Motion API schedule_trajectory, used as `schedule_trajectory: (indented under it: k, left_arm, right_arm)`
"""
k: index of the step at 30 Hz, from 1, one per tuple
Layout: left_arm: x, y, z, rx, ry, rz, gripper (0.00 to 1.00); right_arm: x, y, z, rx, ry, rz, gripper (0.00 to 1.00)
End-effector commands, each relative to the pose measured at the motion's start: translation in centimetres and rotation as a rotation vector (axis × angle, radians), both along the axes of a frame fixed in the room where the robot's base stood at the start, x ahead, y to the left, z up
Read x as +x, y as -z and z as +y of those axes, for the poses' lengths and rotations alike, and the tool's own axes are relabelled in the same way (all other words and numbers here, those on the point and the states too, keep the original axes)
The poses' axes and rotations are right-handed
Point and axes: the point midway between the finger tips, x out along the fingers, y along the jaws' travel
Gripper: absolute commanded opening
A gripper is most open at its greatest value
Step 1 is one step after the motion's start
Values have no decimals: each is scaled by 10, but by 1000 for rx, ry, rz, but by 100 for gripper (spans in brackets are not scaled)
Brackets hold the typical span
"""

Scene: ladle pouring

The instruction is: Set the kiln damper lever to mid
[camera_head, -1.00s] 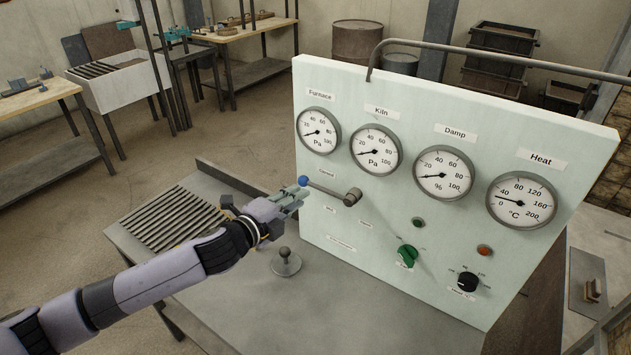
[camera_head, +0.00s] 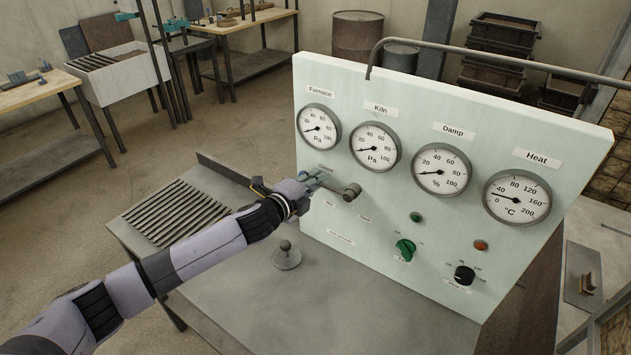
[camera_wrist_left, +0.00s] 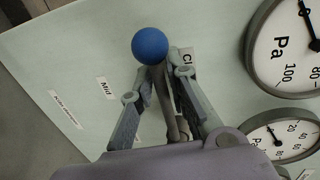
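The damper lever is a bar with a grey hub (camera_head: 352,192) on the pale green panel, below the Furnace and Kiln gauges. In the left wrist view its blue ball knob (camera_wrist_left: 150,46) sits just past my fingertips, near a label starting "Cl". The "Mid" label (camera_wrist_left: 104,87) is to the left of the knob there. My left gripper (camera_head: 316,179) is at the lever's outer end, with a finger on each side of the bar and a gap between them. I cannot tell whether they touch it. My right gripper is out of view.
The panel (camera_head: 455,215) carries several gauges, a green knob (camera_head: 405,250), a black knob (camera_head: 464,275) and two small lamps. A short ball-topped stick (camera_head: 286,256) stands on the grey desk (camera_head: 240,305) below my arm. A slatted grille (camera_head: 175,213) is at the left.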

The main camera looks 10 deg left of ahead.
Motion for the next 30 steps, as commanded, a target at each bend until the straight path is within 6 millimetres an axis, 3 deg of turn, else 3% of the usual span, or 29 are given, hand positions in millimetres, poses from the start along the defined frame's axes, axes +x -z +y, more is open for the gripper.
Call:
schedule_trajectory:
  k: [6, 30]
  left_arm:
    - [0, 0, 0, 0, 0, 0, 0]
    - [0, 3, -4, -14, -1, 7, 0]
  right_arm:
    - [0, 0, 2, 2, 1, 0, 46]
    - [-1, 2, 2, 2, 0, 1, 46]
